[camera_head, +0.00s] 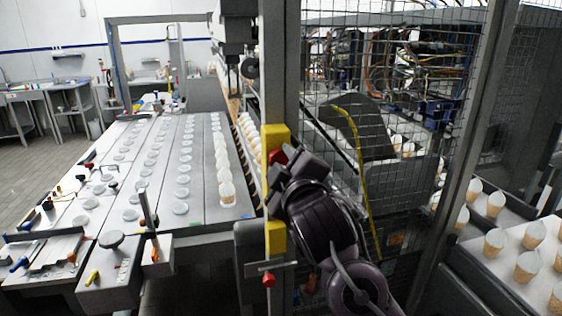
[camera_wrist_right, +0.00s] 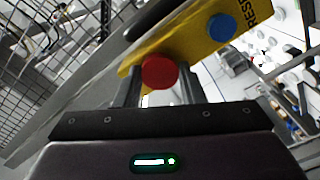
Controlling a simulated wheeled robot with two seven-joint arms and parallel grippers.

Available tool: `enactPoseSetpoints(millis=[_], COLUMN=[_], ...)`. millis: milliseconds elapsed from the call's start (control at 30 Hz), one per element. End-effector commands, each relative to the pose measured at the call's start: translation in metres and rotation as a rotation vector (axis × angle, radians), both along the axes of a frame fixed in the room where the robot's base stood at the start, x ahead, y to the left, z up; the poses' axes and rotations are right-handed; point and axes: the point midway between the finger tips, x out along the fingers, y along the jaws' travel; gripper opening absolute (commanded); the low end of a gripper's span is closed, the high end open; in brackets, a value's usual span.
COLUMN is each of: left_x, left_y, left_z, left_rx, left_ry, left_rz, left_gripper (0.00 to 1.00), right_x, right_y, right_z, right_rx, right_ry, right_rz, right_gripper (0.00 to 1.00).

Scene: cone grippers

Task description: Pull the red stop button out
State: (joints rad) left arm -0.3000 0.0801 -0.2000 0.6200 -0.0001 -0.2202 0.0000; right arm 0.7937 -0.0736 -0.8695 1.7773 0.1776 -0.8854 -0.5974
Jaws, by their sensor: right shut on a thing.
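The red stop button (camera_head: 277,157) sits on a yellow panel (camera_head: 270,136) on the grey post, and in the right wrist view the red button (camera_wrist_right: 158,72) shows as a round cap. My right gripper (camera_head: 281,163) reaches it from the lower right. In the wrist view my right gripper's fingers (camera_wrist_right: 160,85) stand on either side of the button and are shut on it. How far the button stands out from the panel cannot be told. My left gripper is not in view.
A blue button (camera_wrist_right: 221,27) sits beside the red one, near lettering partly cut off. A mesh guard (camera_head: 420,110) stands right of the post (camera_head: 280,60). A latch with a red knob (camera_head: 268,280) is below. A conveyor table (camera_head: 200,150) with white discs and cones lies left.

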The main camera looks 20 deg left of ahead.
Motion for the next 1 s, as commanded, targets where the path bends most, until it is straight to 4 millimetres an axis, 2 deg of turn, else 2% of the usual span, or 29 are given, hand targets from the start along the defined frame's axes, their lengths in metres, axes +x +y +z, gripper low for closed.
enactPoseSetpoints(millis=[1000], left_x=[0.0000], left_y=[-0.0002], left_z=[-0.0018], left_rx=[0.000], left_ry=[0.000], left_rz=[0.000], left_gripper=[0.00], right_x=[-0.0067], right_y=[-0.0045], right_z=[-0.0014], right_rx=[-0.002], right_ry=[0.001], right_rz=[0.000], right_gripper=[0.13])
